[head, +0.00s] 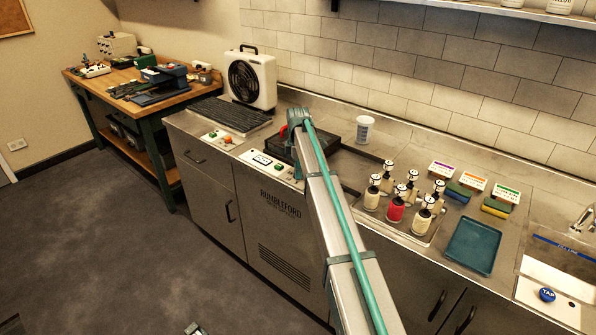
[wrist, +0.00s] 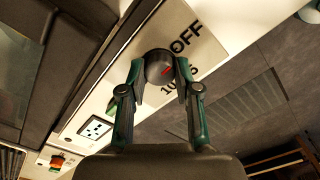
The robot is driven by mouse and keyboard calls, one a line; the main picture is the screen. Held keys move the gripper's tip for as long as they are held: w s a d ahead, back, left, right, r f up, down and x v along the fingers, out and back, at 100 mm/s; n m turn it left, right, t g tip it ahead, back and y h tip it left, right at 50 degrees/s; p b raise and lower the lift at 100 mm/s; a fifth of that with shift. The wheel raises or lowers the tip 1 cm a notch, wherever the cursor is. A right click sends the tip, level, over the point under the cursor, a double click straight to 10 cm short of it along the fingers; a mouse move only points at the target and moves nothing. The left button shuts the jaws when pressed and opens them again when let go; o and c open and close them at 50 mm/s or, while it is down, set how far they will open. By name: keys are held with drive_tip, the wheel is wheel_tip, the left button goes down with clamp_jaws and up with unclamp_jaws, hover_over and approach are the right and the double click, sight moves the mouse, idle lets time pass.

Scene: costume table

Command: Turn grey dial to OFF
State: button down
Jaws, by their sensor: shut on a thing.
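The dark grey dial (wrist: 156,62) sits on a pale panel (wrist: 205,58) in the wrist view. The word OFF is printed to its upper right, with partly covered numerals below it. A red mark on the dial's lower right side faces the space between OFF and the numerals. My gripper (wrist: 160,74) is shut on the dial, one finger on each side. The white control panel (head: 262,162) shows just left of my arm.
A fan (head: 251,80) stands at back left.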

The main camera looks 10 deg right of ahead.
drive_tip(key=c, duration=0.8)
unclamp_jaws()
wheel_tip(320, 180, up, 12)
drive_tip(key=shift+r, duration=0.1)
